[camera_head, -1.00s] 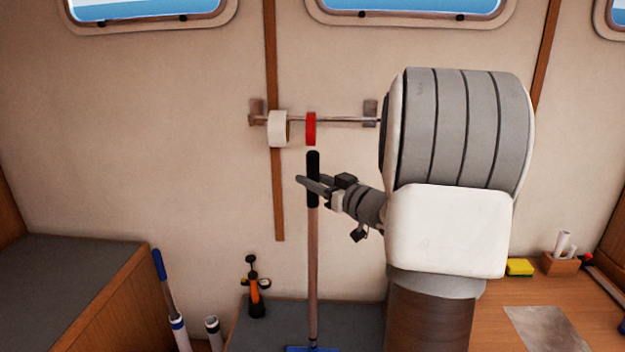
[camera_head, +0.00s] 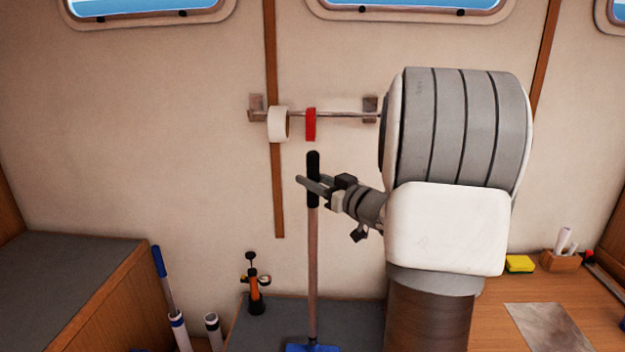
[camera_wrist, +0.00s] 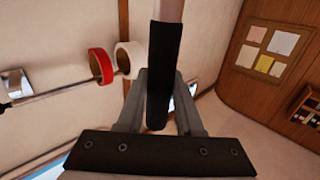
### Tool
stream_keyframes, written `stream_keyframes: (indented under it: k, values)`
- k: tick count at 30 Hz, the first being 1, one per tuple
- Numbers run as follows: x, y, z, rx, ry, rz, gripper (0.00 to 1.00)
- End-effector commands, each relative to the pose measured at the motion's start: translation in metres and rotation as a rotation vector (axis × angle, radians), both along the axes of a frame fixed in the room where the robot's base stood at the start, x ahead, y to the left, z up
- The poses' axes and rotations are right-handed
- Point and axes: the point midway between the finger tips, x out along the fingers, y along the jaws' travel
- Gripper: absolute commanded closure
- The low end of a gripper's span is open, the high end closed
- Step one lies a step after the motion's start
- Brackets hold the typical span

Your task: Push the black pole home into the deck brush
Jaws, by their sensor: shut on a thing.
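The pole has a black grip (camera_head: 313,165) at its top and a brownish shaft (camera_head: 313,260), and stands about upright. My gripper (camera_head: 313,185) is shut on the black grip, below its top end. In the wrist view, the grip (camera_wrist: 164,75) lies between my fingers (camera_wrist: 160,105). The deck brush (camera_head: 312,347) is blue and shows at the bottom edge of the head view, at the pole's lower end. The brush is cut off by the frame, so I cannot tell how deep the pole sits in it.
A wall rail (camera_head: 345,114) carries a white roll (camera_head: 278,124) and a red roll (camera_head: 311,124) above the pole. A yellow sponge (camera_head: 519,264) lies on the right-hand desk (camera_head: 490,320).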

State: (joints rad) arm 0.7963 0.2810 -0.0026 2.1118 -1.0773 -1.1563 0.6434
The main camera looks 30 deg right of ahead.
Motion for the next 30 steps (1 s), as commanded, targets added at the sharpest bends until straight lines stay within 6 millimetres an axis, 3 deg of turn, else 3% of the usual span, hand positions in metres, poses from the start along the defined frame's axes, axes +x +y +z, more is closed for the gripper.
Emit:
stream_keyframes:
  k: [30]
  values:
    - [0.0,0.0,-0.019,0.0,-0.001,0.0,1.0]
